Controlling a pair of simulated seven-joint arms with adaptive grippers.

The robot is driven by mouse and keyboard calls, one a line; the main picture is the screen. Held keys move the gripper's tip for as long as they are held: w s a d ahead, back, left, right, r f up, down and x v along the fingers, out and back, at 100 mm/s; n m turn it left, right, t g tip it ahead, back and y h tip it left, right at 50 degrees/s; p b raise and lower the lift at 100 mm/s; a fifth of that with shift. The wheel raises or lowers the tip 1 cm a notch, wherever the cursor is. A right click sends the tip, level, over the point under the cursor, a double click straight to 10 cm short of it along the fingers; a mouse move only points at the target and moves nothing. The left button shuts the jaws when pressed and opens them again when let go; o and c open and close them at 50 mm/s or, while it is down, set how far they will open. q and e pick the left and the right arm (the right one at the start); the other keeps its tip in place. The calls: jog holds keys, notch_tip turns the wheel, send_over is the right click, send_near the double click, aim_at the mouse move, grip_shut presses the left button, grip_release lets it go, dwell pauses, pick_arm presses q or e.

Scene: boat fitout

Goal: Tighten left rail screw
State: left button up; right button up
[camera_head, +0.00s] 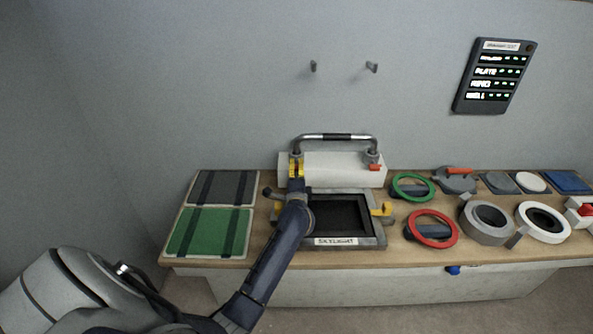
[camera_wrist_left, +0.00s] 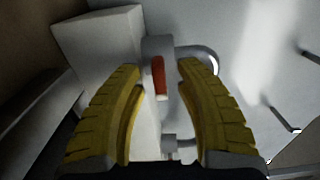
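A chrome rail with a dark middle grip (camera_head: 348,137) stands on a white block (camera_head: 340,166) at the back of the bench. Its right foot has a red-handled screw (camera_head: 375,167). My left gripper (camera_head: 297,167) is at the rail's left foot and hides the screw there in the head view. In the left wrist view, the left rail screw's red handle (camera_wrist_left: 158,78) and grey body lie between the yellow fingers of my left gripper (camera_wrist_left: 160,70). The fingers stand apart; a small gap seems to show on each side. My right gripper is out of view.
The skylight frame (camera_head: 347,242) lies in front of the block, with my left arm over its left side. Green and dark panels (camera_head: 212,230) lie left. Green (camera_head: 397,195) and red rings (camera_head: 412,236) lie right. A display (camera_head: 493,76) and two hooks are on the wall.

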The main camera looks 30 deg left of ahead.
pick_arm(q)
grip_shut()
